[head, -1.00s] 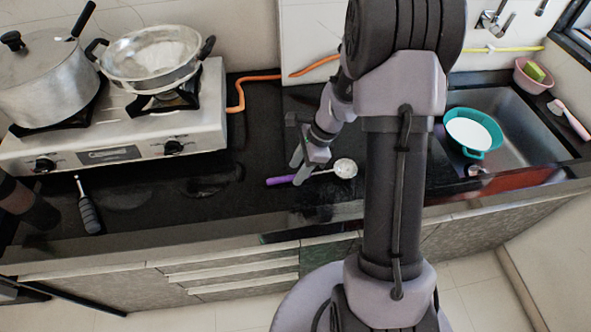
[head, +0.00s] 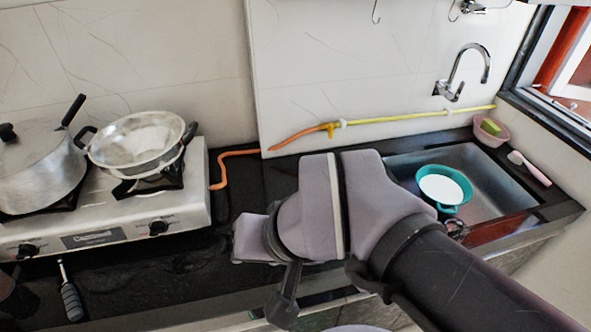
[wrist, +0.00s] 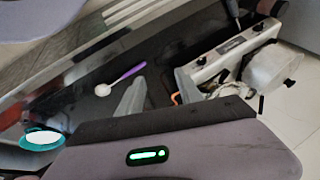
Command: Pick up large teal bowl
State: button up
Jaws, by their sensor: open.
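The large teal bowl (head: 465,190) sits upright in the sink at the right of the head view, with a round white surface inside its rim. It also shows at the left edge of the wrist view (wrist: 30,145). My gripper (wrist: 158,93) is open and empty in the wrist view, its two fingers apart over the dark counter. The bowl lies well to the left of the fingers there, not touching them. In the head view my arm covers the counter's middle, and the fingertips cannot be made out.
The metal sink (head: 497,190) has a tap (head: 462,72) above it and a pink bowl (head: 491,133) at its back corner. A ladle with a purple handle (wrist: 128,73) lies on the counter. A stove (head: 110,215) with a pot (head: 35,165) and a pan (head: 140,145) stands left.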

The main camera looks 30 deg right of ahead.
aim_at(442, 187)
jog(key=z, duration=2.1)
